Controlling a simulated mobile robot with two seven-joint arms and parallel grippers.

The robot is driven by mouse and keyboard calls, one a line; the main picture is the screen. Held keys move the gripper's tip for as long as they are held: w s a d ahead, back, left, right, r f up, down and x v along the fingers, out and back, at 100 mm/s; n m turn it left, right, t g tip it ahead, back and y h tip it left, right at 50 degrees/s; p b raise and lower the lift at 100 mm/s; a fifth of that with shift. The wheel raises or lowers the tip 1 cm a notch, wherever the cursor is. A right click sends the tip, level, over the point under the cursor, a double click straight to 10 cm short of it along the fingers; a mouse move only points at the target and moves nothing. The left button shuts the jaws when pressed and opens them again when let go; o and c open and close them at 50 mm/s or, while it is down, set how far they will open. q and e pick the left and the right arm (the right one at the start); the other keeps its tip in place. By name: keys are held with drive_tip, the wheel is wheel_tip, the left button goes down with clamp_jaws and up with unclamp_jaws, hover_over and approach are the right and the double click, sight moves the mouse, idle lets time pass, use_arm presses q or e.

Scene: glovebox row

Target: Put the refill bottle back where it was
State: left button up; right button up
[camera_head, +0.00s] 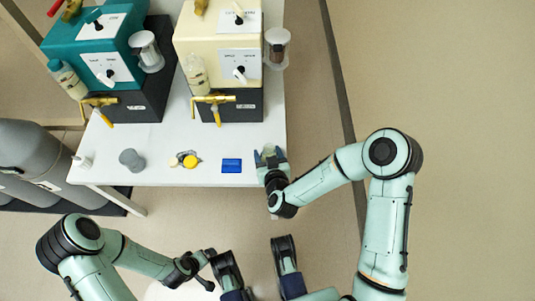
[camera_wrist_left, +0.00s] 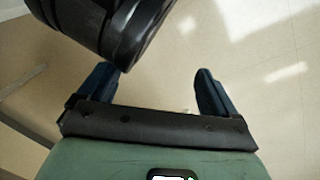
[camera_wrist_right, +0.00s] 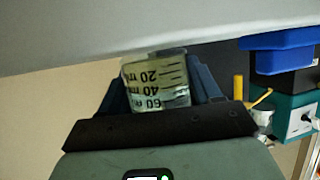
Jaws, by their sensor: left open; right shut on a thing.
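My right gripper (camera_head: 268,158) is at the front right corner of the white table (camera_head: 235,140). In the right wrist view it is shut on a clear graduated container (camera_wrist_right: 157,82), marked 20, 40 and 60, with pale contents. I cannot tell if this is the refill bottle. A pale bottle with a blue-grey cap (camera_head: 66,79) stands at the left of the teal box (camera_head: 85,45). My left gripper (camera_wrist_left: 155,80) is open and empty, over the floor.
Along the table's front are a grey round piece (camera_head: 131,160), a yellow round piece (camera_head: 190,161) and a blue block (camera_head: 231,166). Yellow taps (camera_head: 215,100) jut forward from the boxes. Grey cylinders (camera_head: 35,150) stand left of the table. The floor at right is clear.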

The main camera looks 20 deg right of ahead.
drive_tip(key=shift+f, duration=0.1)
drive_tip(key=o, duration=1.2)
